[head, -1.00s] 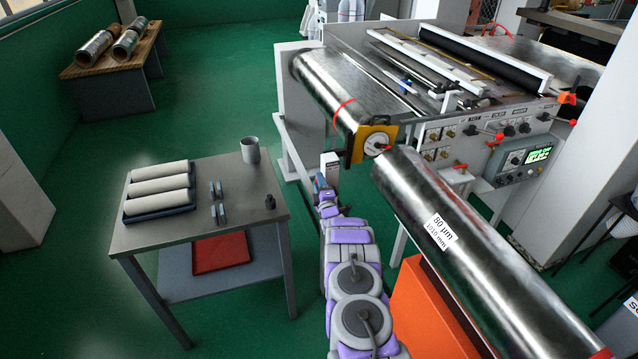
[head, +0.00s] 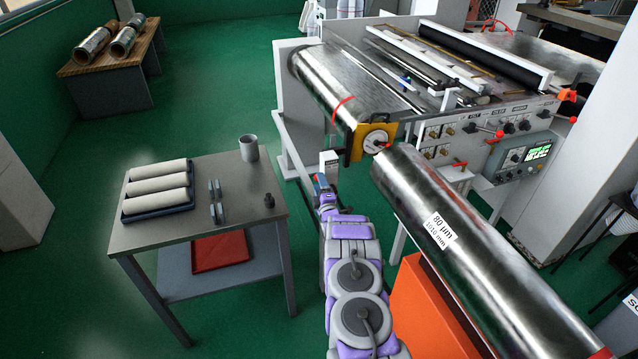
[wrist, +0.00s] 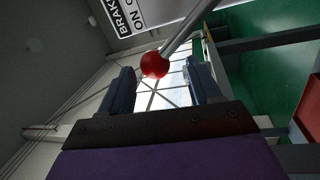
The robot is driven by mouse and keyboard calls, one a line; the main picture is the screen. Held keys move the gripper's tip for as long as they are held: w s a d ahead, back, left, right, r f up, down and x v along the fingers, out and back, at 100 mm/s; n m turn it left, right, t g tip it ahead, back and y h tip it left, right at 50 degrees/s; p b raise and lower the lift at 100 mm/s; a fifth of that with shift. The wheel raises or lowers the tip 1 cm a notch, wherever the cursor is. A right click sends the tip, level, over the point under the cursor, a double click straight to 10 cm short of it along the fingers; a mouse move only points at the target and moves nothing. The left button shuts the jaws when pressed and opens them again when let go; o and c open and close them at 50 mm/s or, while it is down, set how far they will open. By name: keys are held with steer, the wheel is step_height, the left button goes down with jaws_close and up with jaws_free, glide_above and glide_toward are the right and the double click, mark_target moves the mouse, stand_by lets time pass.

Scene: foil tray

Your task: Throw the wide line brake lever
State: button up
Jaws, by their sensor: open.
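The brake lever shows in the wrist view as a metal rod (wrist: 184,29) with a round red knob (wrist: 155,64) at its end. A sign reading "BRAKE" and "ON" (wrist: 125,14), cut off by the frame, is beside it. My gripper (head: 322,184) is low at the left end of the machine in the head view. In the wrist view its two dark fingers are spread open, with the knob in line with the gap near the fingertips. I cannot tell how deep the knob is between them. The lever is not clearly visible in the head view.
A large foil roll (head: 475,255) lies to the right of my arm. A grey table (head: 150,236) with white rolls, a cup (head: 249,149) and small parts stands to the left. The coating machine (head: 440,135) is ahead.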

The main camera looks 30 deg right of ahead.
steer(key=p+v, duration=0.3)
steer(key=v, duration=1.2)
steer(key=shift+s+f, duration=0.25)
steer(key=shift+s, duration=0.1)
steer(key=shift+d, duration=0.1)
steer(key=w+a+r+m+g+y, duration=0.25)
steer(key=w+a+r+g, duration=0.25)
steer(key=w+a+r, duration=0.35)
steer(key=s+a+r+m+g+y, duration=0.25)
steer(key=s+a+r+g, duration=0.25)
steer(key=s+a+r, duration=0.3)
steer(key=s+a+r+m+g, duration=0.2)
steer(key=s+a+r+g, duration=0.1)
steer(key=s, duration=1.2)
steer(key=s+a+r+m+g, duration=0.3)
steer(key=s+a+r, duration=0.3)
steer(key=s, duration=0.9)
steer(key=s+a+r+m+g+b, duration=0.1)
steer(key=s+a+r+g, duration=0.3)
steer(key=s, duration=1.1)
steer(key=a+m+g, duration=0.1)
steer(key=a, duration=0.2)
steer(key=shift+s+r+m+y, duration=0.25)
steer(key=shift+r+m+y, duration=0.15)
